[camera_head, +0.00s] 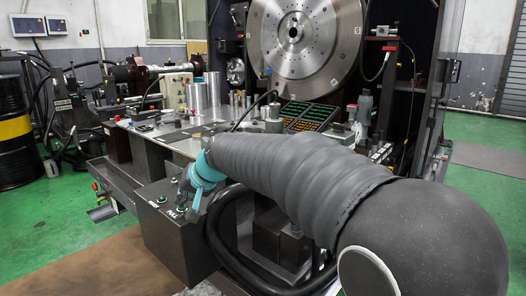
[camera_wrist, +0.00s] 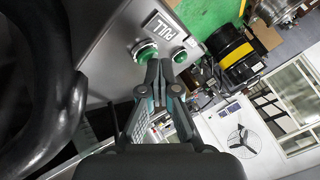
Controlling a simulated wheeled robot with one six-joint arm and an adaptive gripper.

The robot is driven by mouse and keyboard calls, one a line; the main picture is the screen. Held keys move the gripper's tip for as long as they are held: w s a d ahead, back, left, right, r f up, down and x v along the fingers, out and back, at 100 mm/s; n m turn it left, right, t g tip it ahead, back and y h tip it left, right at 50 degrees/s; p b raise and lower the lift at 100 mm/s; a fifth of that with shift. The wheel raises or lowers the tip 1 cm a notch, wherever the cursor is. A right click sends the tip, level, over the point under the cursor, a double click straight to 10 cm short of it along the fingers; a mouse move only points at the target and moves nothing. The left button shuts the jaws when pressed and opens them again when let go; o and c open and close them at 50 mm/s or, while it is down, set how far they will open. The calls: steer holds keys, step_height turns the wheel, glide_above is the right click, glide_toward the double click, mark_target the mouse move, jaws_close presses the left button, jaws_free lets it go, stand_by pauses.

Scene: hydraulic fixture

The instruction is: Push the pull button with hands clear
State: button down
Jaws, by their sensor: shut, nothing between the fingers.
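A dark control box (camera_head: 175,235) carries two green buttons on its top. The pull button (camera_head: 181,208) is the one beside the "PULL" label. In the wrist view, the pull button (camera_wrist: 146,52) is the larger green one at the upper middle, close to the label (camera_wrist: 163,31). The second green button (camera_head: 161,199) also shows in the wrist view, to the right (camera_wrist: 180,57). My gripper (camera_head: 183,186) is above the box near the pull button. In the wrist view its fingertips (camera_wrist: 159,64) are together and empty, just beside the pull button. Whether they touch it cannot be told.
A metal machine table (camera_head: 180,146) with cylinders and fittings lies behind the box. A large round metal plate (camera_head: 315,30) stands beyond. Thick black hoses (camera_head: 222,245) curve right of the box. A yellow-black drum (camera_head: 12,130) stands far left; green floor there is open.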

mark_target(182, 208)
steer(key=shift+r+p, duration=2.3)
steer(key=shift+r, duration=0.8)
steer(key=shift+f, duration=0.1)
steer(key=shift+n+g+h, duration=0.3)
steer(key=shift+g+h, duration=0.3)
steer(key=shift+h, duration=0.1)
steer(key=f, duration=0.1)
steer(key=s+d+f, duration=0.1)
steer(key=f, duration=0.1)
steer(key=s+d+f, duration=0.1)
steer(key=f, duration=0.1)
steer(key=shift+s, duration=0.2)
steer(key=s+d+m+h+p, duration=0.1)
steer(key=s+d+h+p, duration=0.1)
steer(key=s+d, duration=1.1)
steer(key=s+d+f+m+t+h+p, duration=0.1)
steer(key=s+d+h, duration=0.3)
steer(key=s+d, duration=1)
steer(key=d, duration=0.7)
steer(key=shift+s+m+t+p, duration=0.25)
steer(key=shift+m+t+p, duration=0.05)
steer(key=shift+p, duration=0.05)
